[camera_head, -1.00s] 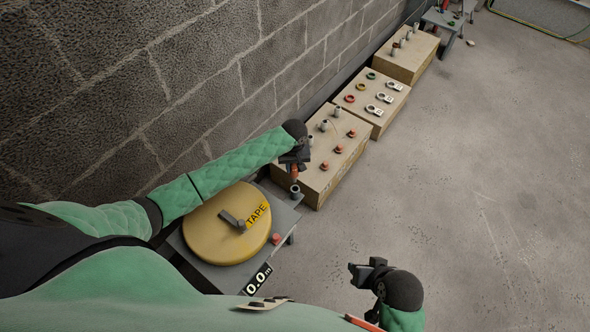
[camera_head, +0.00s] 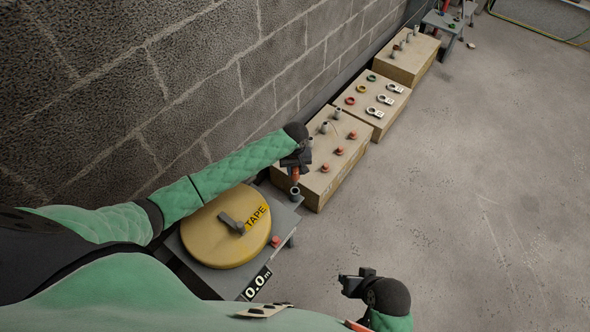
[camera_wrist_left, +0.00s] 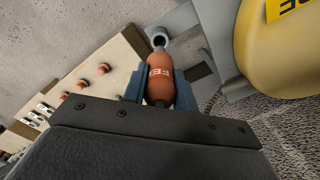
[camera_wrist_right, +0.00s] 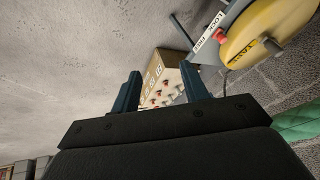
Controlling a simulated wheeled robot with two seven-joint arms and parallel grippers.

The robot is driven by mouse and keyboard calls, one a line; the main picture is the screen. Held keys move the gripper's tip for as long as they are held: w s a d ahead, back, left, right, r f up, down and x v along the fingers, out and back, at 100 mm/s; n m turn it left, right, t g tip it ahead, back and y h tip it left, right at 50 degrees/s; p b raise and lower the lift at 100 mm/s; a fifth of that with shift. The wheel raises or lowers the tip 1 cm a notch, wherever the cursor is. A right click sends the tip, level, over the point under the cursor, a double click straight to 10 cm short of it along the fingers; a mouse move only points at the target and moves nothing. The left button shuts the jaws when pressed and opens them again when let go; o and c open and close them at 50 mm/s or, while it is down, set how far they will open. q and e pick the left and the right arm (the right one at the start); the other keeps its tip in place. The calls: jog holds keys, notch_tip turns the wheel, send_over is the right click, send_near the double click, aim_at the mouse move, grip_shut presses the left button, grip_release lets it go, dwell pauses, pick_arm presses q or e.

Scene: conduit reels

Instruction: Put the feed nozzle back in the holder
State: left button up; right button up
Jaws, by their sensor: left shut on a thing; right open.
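The orange feed nozzle (camera_wrist_left: 159,82) is between the fingers of my left gripper (camera_wrist_left: 160,88), which is shut on it. In the head view the nozzle (camera_head: 294,174) shows as a small orange piece below my left gripper (camera_head: 296,168). The holder, a grey hollow cup (camera_head: 295,191), stands at the corner of the reel's grey stand. In the left wrist view the holder (camera_wrist_left: 159,38) lies just beyond the nozzle's tip; I cannot tell whether they touch. My right gripper (camera_head: 352,284) is open and empty over the floor; its fingers also show in the right wrist view (camera_wrist_right: 160,92).
Wooden boxes (camera_head: 316,190) with fittings line the block wall. The floor on the right is clear.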

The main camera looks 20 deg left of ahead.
aim_at(295, 176)
pick_arm(q)
jog(key=shift+f+b, duration=0.45)
jog(key=shift+f, duration=0.1)
jog(key=shift+f+b, duration=1.15)
jog(key=shift+b, duration=0.15)
jog(key=shift+f+b, duration=0.3)
jog(key=shift+b, duration=0.05)
pick_arm(e)
notch_tip(295, 176, down, 18)
jog(key=a+t, duration=0.2)
jog(key=shift+w+r, duration=0.25)
jog(key=shift+w, duration=0.2)
jog(key=shift+w+r, duration=0.2)
jog(key=shift+r, duration=0.1)
pick_arm(q)
jog(key=shift+p, duration=2.1)
pick_arm(e)
jog(key=shift+s+r, duration=0.1)
jog(key=shift+r, duration=1.95)
pick_arm(q)
jog(key=shift+f, duration=2)
pick_arm(e)
jog(key=shift+f, duration=0.2)
